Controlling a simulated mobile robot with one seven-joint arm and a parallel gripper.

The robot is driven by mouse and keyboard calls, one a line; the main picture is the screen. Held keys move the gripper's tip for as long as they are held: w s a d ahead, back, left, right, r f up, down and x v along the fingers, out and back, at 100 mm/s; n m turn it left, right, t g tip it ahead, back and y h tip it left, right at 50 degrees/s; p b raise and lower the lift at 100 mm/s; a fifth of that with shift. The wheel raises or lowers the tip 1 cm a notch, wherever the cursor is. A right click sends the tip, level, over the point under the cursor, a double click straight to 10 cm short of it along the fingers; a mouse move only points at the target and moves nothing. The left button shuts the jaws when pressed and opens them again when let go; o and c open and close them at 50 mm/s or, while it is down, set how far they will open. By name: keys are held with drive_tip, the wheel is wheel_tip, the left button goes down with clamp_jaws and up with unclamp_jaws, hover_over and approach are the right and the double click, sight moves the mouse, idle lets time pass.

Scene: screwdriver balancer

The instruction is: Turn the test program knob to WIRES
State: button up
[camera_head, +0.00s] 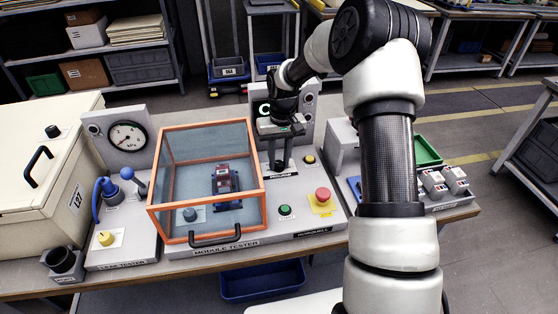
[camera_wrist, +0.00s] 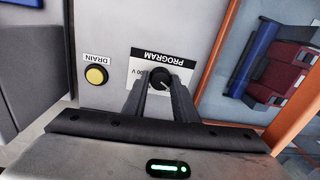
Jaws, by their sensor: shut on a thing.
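The black test program knob (camera_wrist: 159,77) sits on the tester panel under a label reading "PROGRAM" in the wrist view. My gripper (camera_wrist: 160,90) is shut on the knob, one finger on each side. In the head view my gripper (camera_head: 280,167) points down at the back of the module tester (camera_head: 240,248), just right of the clear cover. The knob is hidden there, and its pointer setting cannot be read.
An orange-framed clear cover (camera_head: 208,127) stands closed over a red and dark module (camera_head: 225,183), close left of my gripper. A yellow DRAIN button (camera_wrist: 96,75) is near the knob. A green button (camera_head: 284,210) and red emergency button (camera_head: 322,195) are on the front panel.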

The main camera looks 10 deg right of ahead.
sight(282, 163)
drive_tip(key=m, duration=0.5)
drive_tip(key=shift+m+b, duration=0.3)
idle(0.5)
drive_tip(key=o, duration=1)
drive_tip(key=shift+o, duration=0.2)
wheel_tip(282, 163, up, 18)
drive_tip(key=p, duration=0.2)
drive_tip(key=shift+s+d+f, duration=0.25)
drive_tip(key=shift+d, duration=0.15)
